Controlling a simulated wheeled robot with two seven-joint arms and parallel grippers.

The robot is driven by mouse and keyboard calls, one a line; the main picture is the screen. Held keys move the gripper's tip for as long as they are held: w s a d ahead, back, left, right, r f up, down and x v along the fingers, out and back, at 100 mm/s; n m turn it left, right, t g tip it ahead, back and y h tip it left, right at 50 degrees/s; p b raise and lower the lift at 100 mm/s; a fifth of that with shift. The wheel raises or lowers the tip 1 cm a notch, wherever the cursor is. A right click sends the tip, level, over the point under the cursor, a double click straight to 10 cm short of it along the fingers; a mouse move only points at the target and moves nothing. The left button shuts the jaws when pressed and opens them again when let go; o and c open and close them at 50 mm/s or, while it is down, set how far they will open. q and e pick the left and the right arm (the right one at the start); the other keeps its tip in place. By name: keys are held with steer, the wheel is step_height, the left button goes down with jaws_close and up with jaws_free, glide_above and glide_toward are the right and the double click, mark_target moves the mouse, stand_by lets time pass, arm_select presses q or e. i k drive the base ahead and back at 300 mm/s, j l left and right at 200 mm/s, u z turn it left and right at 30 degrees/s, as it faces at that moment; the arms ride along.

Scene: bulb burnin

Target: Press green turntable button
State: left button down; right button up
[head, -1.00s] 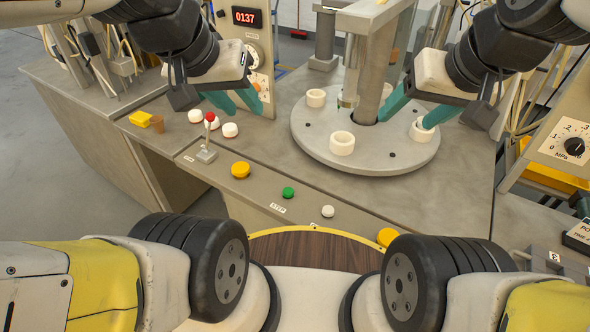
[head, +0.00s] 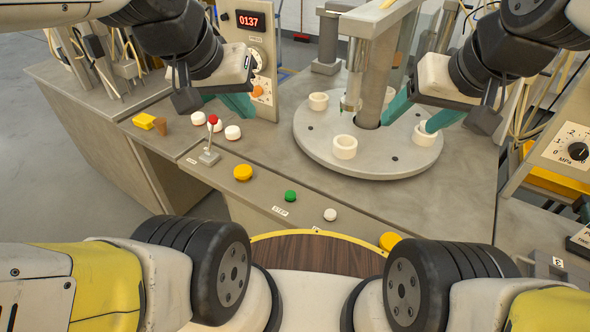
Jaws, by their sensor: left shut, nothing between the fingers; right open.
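The green button (head: 290,196) is a small round cap on the sloped front panel, above a label that reads STEP. The grey round turntable (head: 318,157) stands behind it on the bench, with several white ring-shaped holders on it. My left gripper (head: 241,108) has its teal fingers together and empty, above the bench behind and left of the green button, apart from it. My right gripper (head: 418,116) is open over the right side of the turntable, its teal fingers spread near a white ring (head: 423,135). Nothing hides the green button.
On the front panel are a yellow button (head: 243,172), a white button (head: 330,214) and a red-tipped lever (head: 211,140). A press column (head: 374,75) rises over the turntable.

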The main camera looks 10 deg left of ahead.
mark_target(290, 194)
steer(key=k+u, duration=0.85)
steer(key=j, duration=0.05)
